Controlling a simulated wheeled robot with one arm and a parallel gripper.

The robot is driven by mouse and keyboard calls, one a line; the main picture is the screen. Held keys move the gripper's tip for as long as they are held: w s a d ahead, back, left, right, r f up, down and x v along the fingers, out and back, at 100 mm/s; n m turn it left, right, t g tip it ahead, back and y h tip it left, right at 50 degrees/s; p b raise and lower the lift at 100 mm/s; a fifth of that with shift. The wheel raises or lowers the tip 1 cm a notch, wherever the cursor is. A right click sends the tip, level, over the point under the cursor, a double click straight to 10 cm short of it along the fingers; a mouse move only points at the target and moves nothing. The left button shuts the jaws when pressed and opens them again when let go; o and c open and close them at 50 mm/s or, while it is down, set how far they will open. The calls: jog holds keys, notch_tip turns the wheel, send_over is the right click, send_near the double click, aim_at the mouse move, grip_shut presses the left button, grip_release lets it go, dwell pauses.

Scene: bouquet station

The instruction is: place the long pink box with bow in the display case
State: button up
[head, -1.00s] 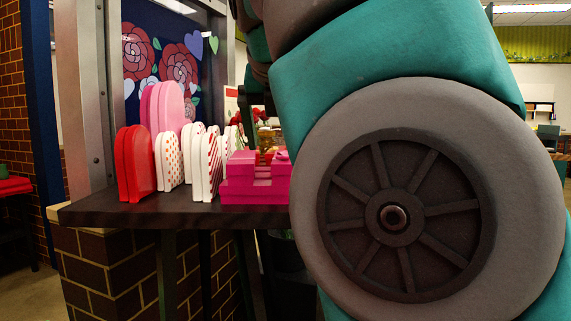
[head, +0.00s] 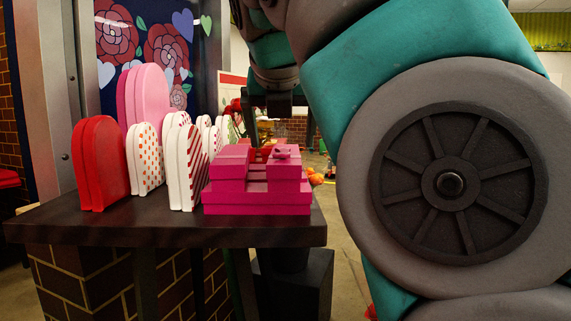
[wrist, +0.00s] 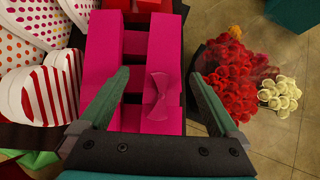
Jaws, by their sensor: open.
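The long pink box with bow (wrist: 165,65) is deep pink and lies lengthwise in the wrist view, its bow (wrist: 158,96) near the close end. In the head view it is among the stacked pink boxes (head: 257,199), with the bow on top at the right (head: 285,153). My gripper (wrist: 160,80) is open and empty. Its fingers are spread, one over the pink boxes left of the bow and one beyond the box's right side. In the head view, my gripper (head: 283,132) is just above the stack. I cannot make out a display case.
Red (head: 100,165), pink (head: 146,98), dotted and striped heart boxes stand left of the stack on the dark table (head: 160,228). In the wrist view, red flowers (wrist: 232,82) and white flowers (wrist: 280,94) are to the right, beside open floor.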

aim_at(285, 153)
jog(key=shift+s+d+x, duration=0.1)
jog(key=shift+d+x, duration=0.05)
jog(key=shift+x, duration=1.2)
jog(key=shift+s+d+x, duration=0.1)
jog(key=shift+x, duration=1.25)
jog(key=shift+f, duration=0.15)
grip_shut()
